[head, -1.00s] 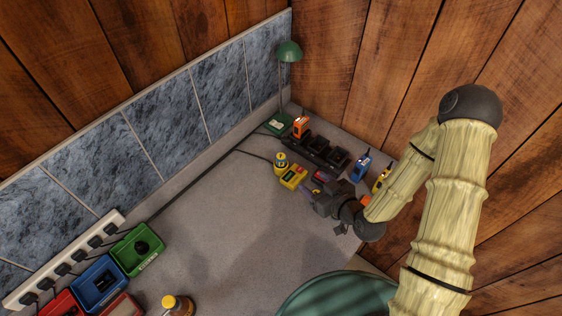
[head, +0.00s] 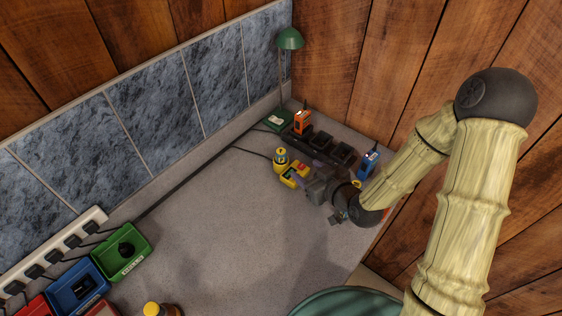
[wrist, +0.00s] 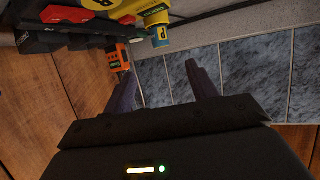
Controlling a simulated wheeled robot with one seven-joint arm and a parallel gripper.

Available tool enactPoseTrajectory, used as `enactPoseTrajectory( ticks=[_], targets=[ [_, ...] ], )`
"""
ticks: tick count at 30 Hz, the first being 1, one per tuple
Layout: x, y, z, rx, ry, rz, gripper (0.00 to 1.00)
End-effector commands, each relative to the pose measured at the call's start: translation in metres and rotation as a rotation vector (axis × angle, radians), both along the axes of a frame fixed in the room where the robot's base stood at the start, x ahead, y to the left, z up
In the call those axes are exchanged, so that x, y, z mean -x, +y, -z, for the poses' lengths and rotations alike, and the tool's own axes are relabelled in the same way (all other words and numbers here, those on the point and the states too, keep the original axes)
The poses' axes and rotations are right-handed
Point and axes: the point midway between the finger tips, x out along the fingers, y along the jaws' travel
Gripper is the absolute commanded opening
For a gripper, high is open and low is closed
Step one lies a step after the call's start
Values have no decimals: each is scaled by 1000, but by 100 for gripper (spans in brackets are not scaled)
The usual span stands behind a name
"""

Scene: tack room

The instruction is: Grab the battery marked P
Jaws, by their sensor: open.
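A yellow box-shaped battery (head: 295,174) lies on the grey worktop, just left of my gripper (head: 318,182). In the wrist view a yellow block (wrist: 102,4) with a dark mark is cut by the top edge; I cannot read the mark surely.
A black charger rack (head: 323,147) holds an orange device (head: 302,120) at its far end. A blue device (head: 368,162) stands to the right. A green lamp (head: 289,40) is in the corner. Green (head: 126,254) and blue (head: 76,287) bins sit at front left. The middle worktop is clear.

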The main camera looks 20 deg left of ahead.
Motion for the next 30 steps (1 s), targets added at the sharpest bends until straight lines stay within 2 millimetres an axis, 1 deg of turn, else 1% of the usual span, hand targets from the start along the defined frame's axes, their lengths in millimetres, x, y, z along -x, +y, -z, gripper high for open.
enactPoseTrajectory(
  ticks=[8,15,20,30],
  targets=[
    [-20,24,10,-1,2,0,58],
    [-40,48,24,0,2,-1,58],
    [-44,53,28,1,1,0,58],
    [-46,55,28,-1,1,0,58]
  ],
)
